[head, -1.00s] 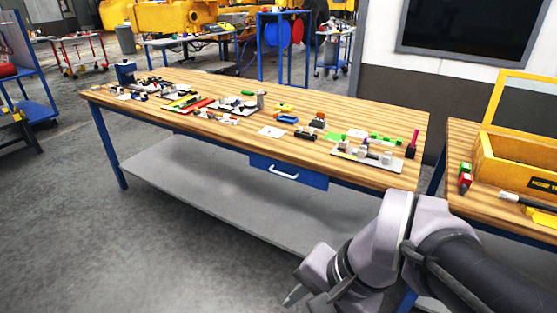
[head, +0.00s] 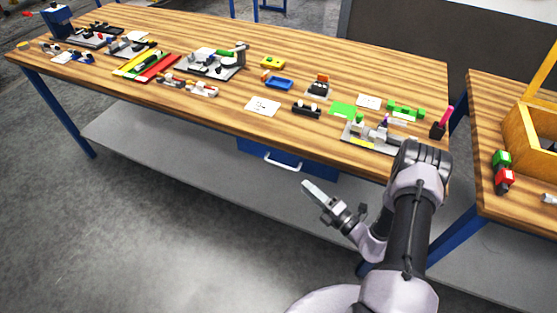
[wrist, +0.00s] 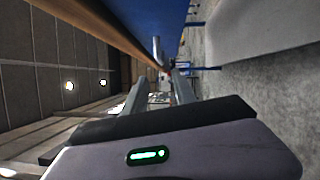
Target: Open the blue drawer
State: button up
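The blue drawer (head: 254,149) hangs under the front edge of the wooden table, and it looks shut. Its pale bar handle (head: 282,164) runs across the front. My gripper (head: 307,188) is in front of the drawer, to the lower right of the handle and apart from it. In the wrist view the two fingers (wrist: 157,88) stand apart with nothing held between them. The handle (wrist: 157,50) shows beyond the fingertips there, against the dark blue drawer front (wrist: 136,20).
A second table (head: 480,130) with a yellow wooden box (head: 522,140) stands at the right. The floor in front is clear.

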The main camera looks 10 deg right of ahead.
aim_at(280, 165)
jog(key=b+x, duration=0.2)
jog(key=x, duration=1.1)
jog(key=shift+w+a+b, duration=0.15)
jog(key=shift+w+b, duration=0.05)
jog(key=shift+b, duration=0.15)
jog(key=shift+c, duration=0.2)
grip_shut()
dwell(0.3)
